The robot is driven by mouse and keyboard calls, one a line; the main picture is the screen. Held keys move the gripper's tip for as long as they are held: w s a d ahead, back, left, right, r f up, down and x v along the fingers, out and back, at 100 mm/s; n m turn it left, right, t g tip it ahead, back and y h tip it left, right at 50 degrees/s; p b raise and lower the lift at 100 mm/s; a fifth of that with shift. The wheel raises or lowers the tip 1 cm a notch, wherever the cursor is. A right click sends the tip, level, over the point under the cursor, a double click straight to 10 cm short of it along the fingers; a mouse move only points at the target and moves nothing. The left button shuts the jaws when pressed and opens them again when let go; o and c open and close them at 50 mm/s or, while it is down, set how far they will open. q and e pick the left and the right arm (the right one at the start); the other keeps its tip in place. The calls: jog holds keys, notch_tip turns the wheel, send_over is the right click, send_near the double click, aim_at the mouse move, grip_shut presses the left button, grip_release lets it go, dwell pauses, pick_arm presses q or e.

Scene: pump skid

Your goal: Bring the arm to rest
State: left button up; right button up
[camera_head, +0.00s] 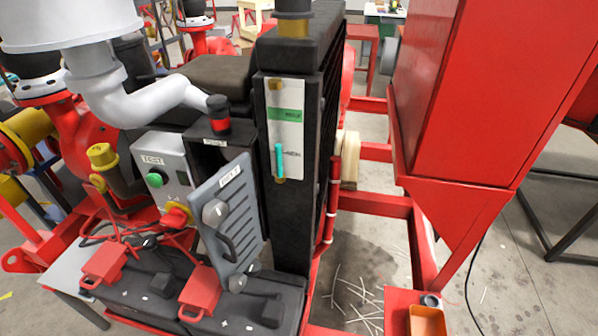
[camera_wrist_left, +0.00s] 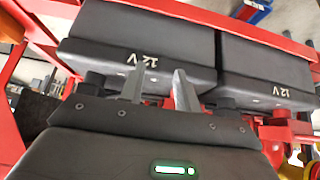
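My left gripper (camera_wrist_left: 158,75) shows in the left wrist view. Its two grey fingers stand apart with nothing held between them. A green light glows on its dark housing. Beyond the fingertips are two black batteries marked 12 V (camera_wrist_left: 265,72); I cannot tell how wide the gap to them is. In the head view the black batteries (camera_head: 150,290) sit low at the left, with red terminal covers (camera_head: 104,264). Neither of my arms nor my right gripper shows in the head view.
A grey louvred panel (camera_head: 240,232) stands tilted above the batteries, beside the control box (camera_head: 165,168). A large red tank (camera_head: 450,90) fills the right. Red frame rails (camera_head: 375,202) cross the middle. An orange container (camera_head: 427,320) is at the bottom right. Open floor lies further right.

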pick_arm(q)
jog(key=s+a+g+y, duration=0.1)
jog(key=s+a+g, duration=0.2)
jog(key=s+a, duration=0.1)
notch_tip(320, 180, down, 30)
jog(key=s+r+g, duration=0.1)
jog(key=s+g, duration=0.1)
jog(key=s, duration=0.1)
jog(key=s+a+f, duration=0.3)
jog(key=s+f, duration=1.1)
jog(key=s, duration=0.1)
jog(key=shift+g+y, duration=0.3)
jog(key=shift+g, duration=0.1)
